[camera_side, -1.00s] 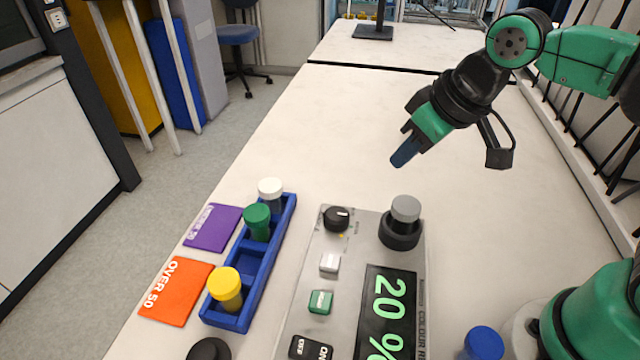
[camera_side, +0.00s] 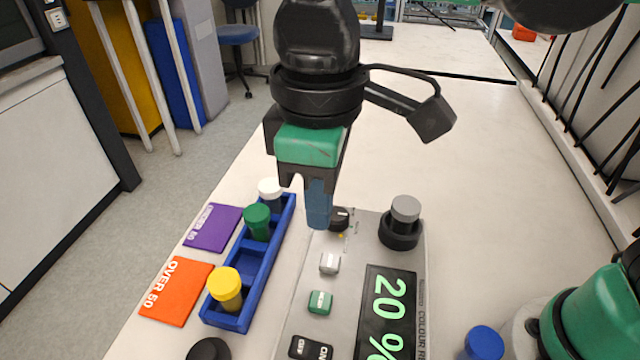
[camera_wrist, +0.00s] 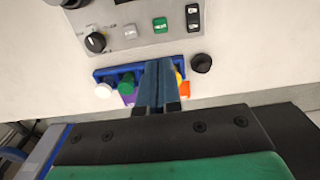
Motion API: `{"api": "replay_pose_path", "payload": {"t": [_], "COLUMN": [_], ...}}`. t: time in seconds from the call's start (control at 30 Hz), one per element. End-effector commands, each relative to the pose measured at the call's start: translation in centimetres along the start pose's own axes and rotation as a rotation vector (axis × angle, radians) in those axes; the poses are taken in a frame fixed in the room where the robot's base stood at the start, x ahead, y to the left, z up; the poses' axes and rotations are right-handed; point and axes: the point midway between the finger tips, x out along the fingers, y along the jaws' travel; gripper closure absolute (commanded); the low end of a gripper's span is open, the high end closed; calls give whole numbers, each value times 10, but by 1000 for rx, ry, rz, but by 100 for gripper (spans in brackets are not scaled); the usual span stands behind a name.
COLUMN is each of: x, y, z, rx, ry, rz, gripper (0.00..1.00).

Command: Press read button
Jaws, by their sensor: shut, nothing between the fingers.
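The grey colorimeter panel (camera_side: 362,250) lies on the white bench. It carries a green button (camera_side: 320,302) with small lettering that I cannot read, and a pale button (camera_side: 330,263). The green button (camera_wrist: 160,25) and pale button (camera_wrist: 130,31) also show in the wrist view. My gripper (camera_side: 319,224) is shut and empty, its blue fingers pointing down. In the side view it hangs behind the pale button, partly covering the black dial (camera_side: 341,217). In the wrist view its fingertips (camera_wrist: 158,64) overlap the blue rack, below the buttons. It appears apart from both buttons.
A blue rack (camera_side: 247,283) with white, green and yellow capped vials stands left of the panel. Purple (camera_side: 213,228) and orange (camera_side: 176,291) cards lie beside it. A grey-capped vial (camera_side: 405,209) stands in the panel's black socket. The display (camera_side: 387,312) reads 20 %. Bench behind is clear.

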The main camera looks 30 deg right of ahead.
Motion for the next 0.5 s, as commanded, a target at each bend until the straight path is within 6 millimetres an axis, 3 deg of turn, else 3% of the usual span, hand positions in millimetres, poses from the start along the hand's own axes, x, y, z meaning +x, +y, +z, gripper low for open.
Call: {"api": "replay_pose_path", "payload": {"t": [0.17, 0.5], "x": [20, 81], "y": [0, 0], "z": [0, 0], "rx": [1, 1], "ry": [1, 1], "rz": [0, 0], "gripper": [100, 100]}}
